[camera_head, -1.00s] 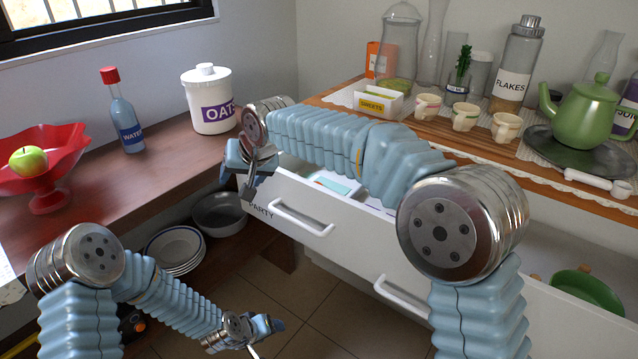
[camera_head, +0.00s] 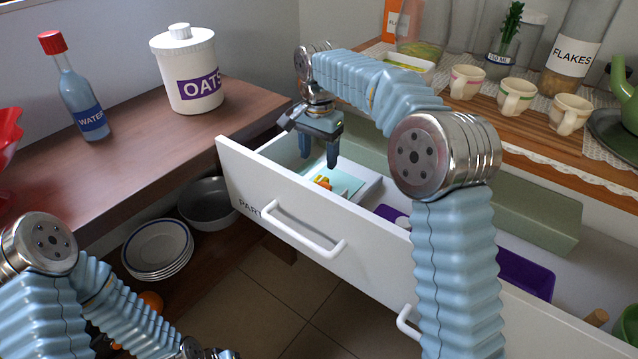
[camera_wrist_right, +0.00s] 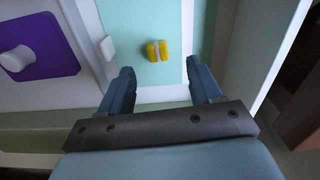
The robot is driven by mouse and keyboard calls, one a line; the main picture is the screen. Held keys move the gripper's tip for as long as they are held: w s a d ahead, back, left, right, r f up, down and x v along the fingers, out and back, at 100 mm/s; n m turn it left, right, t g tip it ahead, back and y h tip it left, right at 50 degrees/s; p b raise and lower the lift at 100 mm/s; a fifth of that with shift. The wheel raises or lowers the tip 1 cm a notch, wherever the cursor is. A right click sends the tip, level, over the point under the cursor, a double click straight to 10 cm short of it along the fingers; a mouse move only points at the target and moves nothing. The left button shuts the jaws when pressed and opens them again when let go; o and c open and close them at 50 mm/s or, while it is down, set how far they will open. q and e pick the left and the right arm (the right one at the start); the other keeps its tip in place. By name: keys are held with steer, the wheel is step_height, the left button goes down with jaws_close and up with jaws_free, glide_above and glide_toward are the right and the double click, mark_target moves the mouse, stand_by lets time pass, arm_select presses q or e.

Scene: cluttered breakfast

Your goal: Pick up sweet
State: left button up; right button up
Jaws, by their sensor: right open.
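A small yellow-orange piece with a pale band, which looks like the sweet (camera_head: 322,182), lies on a pale teal sheet (camera_head: 346,178) inside the open drawer (camera_head: 287,215). In the right wrist view the sweet (camera_wrist_right: 157,50) lies ahead of and between the fingers, untouched. My right gripper (camera_head: 319,156) points down into the drawer above the sweet. Its two fingers are apart and empty, as the right wrist view also shows (camera_wrist_right: 160,75). My left gripper (camera_head: 222,354) is at the bottom edge of the head view, mostly cut off.
The drawer's front wall (camera_head: 240,175) stands close to my right gripper. A purple item (camera_wrist_right: 45,45) lies in the drawer beside the teal sheet. A white box (camera_head: 408,65) and several cups (camera_head: 516,97) stand on the counter behind. An oats jar (camera_head: 188,70) stands at left.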

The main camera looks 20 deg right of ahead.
mark_target(320, 176)
step_height(320, 176, down, 7)
steer(key=shift+s+d+f+b, duration=0.1)
steer(key=shift+s+d+b, duration=0.05)
steer(key=shift+b, duration=0.2)
steer(key=shift+c, duration=0.5)
steer(key=c, duration=1)
steer(key=shift+r, duration=0.7)
steer(key=s+d+r, duration=0.2)
steer(key=s+r, duration=0.4)
steer(key=s+d+r, duration=0.3)
steer(key=s+r, duration=0.2)
steer(key=s, duration=0.2)
steer(key=shift+d+r+b, duration=0.25)
steer(key=shift+r+b, duration=0.1)
steer(key=shift+b, duration=0.05)
